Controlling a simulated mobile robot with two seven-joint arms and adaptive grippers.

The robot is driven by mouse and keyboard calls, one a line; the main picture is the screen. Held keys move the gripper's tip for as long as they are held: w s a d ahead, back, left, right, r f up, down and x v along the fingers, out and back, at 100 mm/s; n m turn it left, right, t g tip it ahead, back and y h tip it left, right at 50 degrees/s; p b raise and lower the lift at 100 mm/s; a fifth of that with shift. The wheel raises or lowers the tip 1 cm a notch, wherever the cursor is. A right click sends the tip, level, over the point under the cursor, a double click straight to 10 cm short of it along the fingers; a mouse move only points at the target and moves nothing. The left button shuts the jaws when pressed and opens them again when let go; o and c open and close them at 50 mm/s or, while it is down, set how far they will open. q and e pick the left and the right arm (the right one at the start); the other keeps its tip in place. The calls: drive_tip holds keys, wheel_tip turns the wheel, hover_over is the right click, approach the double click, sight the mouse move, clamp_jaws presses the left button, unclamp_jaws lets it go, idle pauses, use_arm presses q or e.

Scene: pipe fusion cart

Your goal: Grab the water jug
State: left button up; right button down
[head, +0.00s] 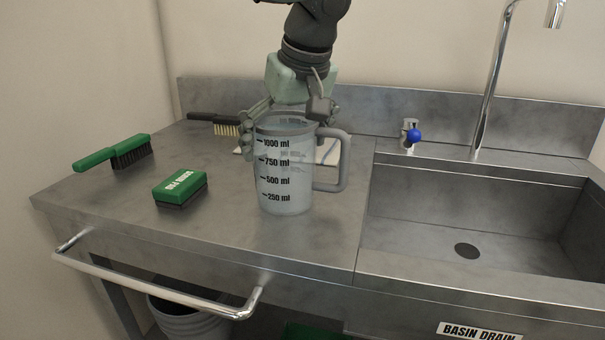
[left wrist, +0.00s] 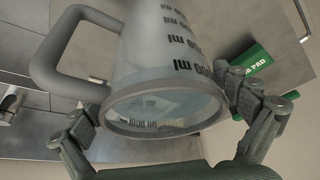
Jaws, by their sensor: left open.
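The water jug (head: 284,182) is a translucent grey measuring jug with black ml marks, standing upright on the steel counter with its handle (head: 342,160) to the right. My left gripper (head: 288,112) points down over the jug's top, open, with one finger at the left of the rim and one at the right near the handle side. In the left wrist view the jug (left wrist: 160,60) lies between the spread fingers of the gripper (left wrist: 160,102). I cannot tell whether the fingers touch it. My right gripper is not in view.
A green scrub pad (head: 180,187) and a green brush (head: 112,152) lie left of the jug. A dark-handled brush (head: 214,119) and a pale cloth (head: 328,152) lie behind it. A sink basin (head: 470,212), faucet (head: 490,75) and blue-knobbed valve (head: 413,135) are at right.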

use_arm(q)
drive_tip(key=shift+c, duration=1.2)
drive_tip(key=c, duration=1.4)
drive_tip(key=shift+r, duration=0.2)
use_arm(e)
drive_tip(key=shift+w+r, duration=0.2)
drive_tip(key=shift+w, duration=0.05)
use_arm(q)
drive_tip(key=shift+w, duration=0.1)
